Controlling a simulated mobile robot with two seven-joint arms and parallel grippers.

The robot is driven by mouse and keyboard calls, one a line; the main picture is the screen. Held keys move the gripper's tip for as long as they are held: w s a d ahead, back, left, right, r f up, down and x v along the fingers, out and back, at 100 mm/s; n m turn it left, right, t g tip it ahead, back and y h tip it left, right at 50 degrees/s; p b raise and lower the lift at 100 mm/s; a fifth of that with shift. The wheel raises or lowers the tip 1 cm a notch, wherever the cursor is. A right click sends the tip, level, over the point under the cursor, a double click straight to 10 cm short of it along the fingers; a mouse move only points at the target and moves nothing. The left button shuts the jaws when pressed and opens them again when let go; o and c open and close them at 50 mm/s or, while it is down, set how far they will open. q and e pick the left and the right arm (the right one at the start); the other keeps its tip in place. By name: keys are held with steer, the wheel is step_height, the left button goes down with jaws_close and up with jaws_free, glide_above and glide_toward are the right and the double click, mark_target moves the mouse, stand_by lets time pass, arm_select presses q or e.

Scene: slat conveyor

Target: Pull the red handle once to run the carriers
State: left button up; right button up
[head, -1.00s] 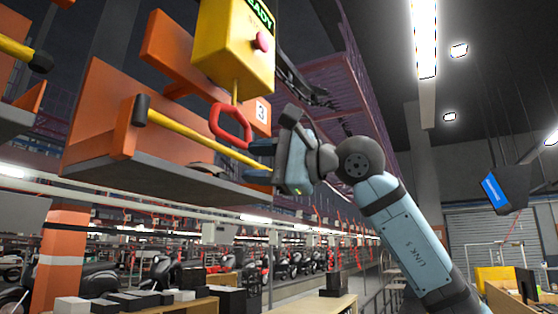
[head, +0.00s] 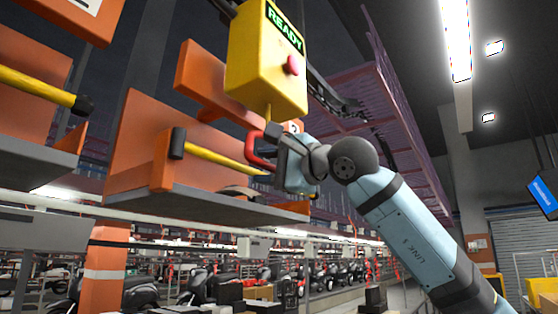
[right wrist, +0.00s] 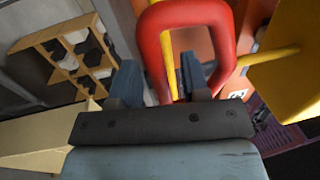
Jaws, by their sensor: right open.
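The red handle (head: 254,158) hangs on a yellow cord below the yellow box (head: 262,62), partly hidden by my right gripper. In the head view my right gripper (head: 267,150) overlaps the handle's right side. In the right wrist view the handle (right wrist: 223,45) is a thick red loop. One side of it runs down between my open fingers (right wrist: 158,65), and one finger shows inside the loop. I cannot tell whether they touch. The box has a green READY sign (head: 285,27) and a pink-red button (head: 292,65). My left gripper is not in view.
An orange carrier (head: 135,150) with a grey deck (head: 215,205) and yellow bar (head: 222,162) hangs close behind the handle. Another carrier (head: 35,110) is at the left. A wooden shelf with boxes (right wrist: 75,55) shows in the right wrist view.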

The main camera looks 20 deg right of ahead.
jaws_close()
step_height(320, 180, down, 6)
steer(key=b, duration=0.5)
steer(key=shift+f, duration=0.15)
step_height(320, 180, up, 6)
steer(key=p, duration=0.4)
jaws_free()
stand_by(0.3)
